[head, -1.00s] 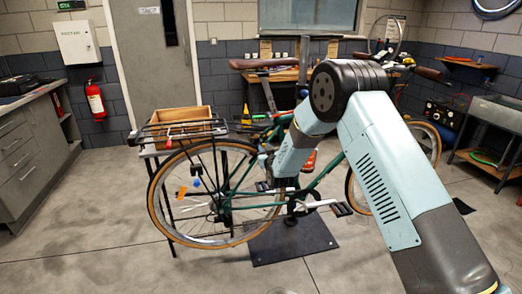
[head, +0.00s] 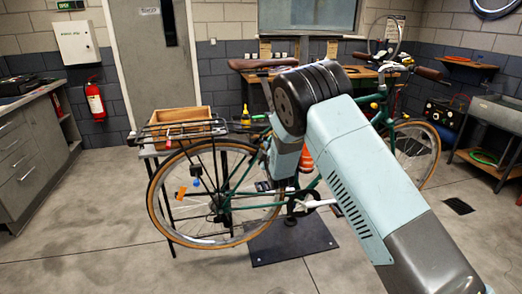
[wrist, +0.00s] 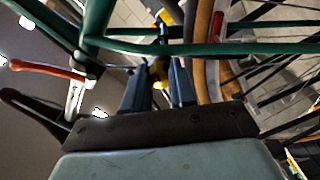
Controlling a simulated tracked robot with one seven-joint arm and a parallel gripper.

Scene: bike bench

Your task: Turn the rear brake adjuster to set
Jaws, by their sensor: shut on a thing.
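The green bike (head: 245,178) stands upright in the head view, with its rear wheel (head: 158,205) toward the left. The tyre (wrist: 200,60) is close to the right finger. The adjuster's exact turn cannot be seen.
Spokes lie to the right. The floor at the left is clear.

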